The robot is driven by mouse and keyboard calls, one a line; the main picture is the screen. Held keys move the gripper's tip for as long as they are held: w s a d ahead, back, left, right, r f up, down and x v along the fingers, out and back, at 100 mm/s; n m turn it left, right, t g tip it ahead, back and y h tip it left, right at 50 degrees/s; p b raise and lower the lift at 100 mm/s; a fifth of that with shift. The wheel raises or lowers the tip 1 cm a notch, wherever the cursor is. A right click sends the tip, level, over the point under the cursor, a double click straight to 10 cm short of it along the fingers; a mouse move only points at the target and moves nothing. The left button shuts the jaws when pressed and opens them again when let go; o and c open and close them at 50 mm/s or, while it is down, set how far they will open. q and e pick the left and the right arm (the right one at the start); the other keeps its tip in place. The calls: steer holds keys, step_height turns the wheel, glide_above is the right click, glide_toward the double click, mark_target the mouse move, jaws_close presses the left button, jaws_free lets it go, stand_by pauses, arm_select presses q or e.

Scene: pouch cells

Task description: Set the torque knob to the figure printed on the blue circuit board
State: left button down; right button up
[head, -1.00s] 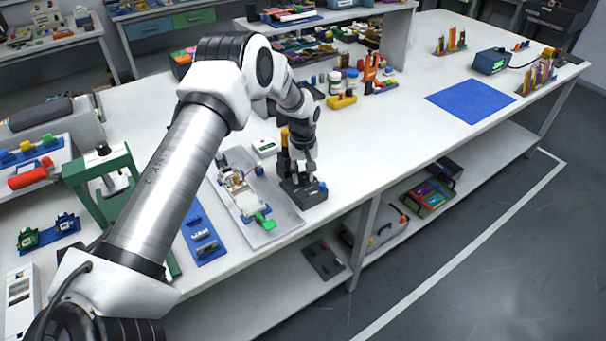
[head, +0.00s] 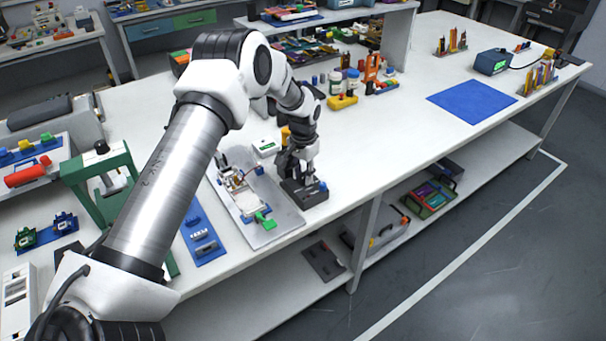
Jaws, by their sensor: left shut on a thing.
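My left gripper (head: 299,177) reaches down onto a dark grey block-like unit (head: 313,196) at the bench's front edge. Its fingers are shut on a small part on top of this unit, taken to be the torque knob, which the fingers hide. A small blue cap (head: 323,187) shows at the unit's right end. An orange-topped upright item (head: 285,134) stands just behind the gripper. I cannot make out a printed figure or be sure which piece is the blue circuit board. My right gripper is not in view.
A grey tray (head: 284,224) with a small white assembly, blue clamps and a green piece lies left of the unit. A small white device (head: 266,147) is behind it. A yellow holder (head: 342,101) stands farther back. The bench right of the gripper is clear up to a blue mat (head: 471,101).

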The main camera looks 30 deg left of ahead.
arm_select(q)
steer(key=shift+s+f+m, duration=0.15)
steer(key=shift+f+m, duration=0.05)
steer(key=shift+m, duration=0.3)
steer(key=c, duration=0.9)
jaws_free()
steer(key=shift+o, duration=0.3)
steer(key=shift+w, duration=0.2)
step_height(320, 180, up, 12)
